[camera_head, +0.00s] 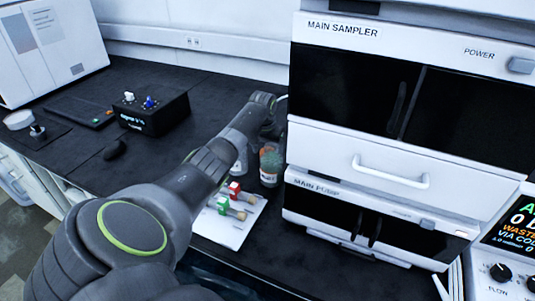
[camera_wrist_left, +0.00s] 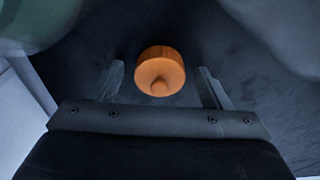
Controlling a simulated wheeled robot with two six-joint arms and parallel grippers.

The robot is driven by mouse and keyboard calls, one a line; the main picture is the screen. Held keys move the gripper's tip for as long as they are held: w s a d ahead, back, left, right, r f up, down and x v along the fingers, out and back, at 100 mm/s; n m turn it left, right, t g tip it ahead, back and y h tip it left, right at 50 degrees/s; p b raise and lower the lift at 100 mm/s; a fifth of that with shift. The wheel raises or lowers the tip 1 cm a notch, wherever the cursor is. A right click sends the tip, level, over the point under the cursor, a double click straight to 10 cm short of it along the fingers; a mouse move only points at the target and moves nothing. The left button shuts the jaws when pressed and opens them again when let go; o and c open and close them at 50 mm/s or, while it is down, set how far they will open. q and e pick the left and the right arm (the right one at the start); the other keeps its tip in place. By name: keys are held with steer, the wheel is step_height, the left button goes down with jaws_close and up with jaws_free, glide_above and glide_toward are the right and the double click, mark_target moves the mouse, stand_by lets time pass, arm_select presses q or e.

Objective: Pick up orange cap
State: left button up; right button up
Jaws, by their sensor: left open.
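The orange cap (camera_wrist_left: 160,72) shows in the left wrist view, lying on the dark bench top. My left gripper (camera_wrist_left: 160,80) is open, with one finger on each side of the cap and a gap to both. I cannot tell how far above the bench the fingertips are. In the head view my left arm reaches in from the left to beside the main sampler, and the cap is hidden there. My right gripper is not in view.
The main sampler (camera_head: 395,150) and main pump (camera_head: 380,215) stand right of the arm. A bottle (camera_head: 270,165) stands close to the wrist. A white tray (camera_head: 225,232) holds red and green fittings. A black box (camera_head: 152,112) sits at left.

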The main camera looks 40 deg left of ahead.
arm_select(q)
steer(key=shift+c, duration=0.2)
steer(key=c, duration=1)
steer(key=shift+o, duration=0.2)
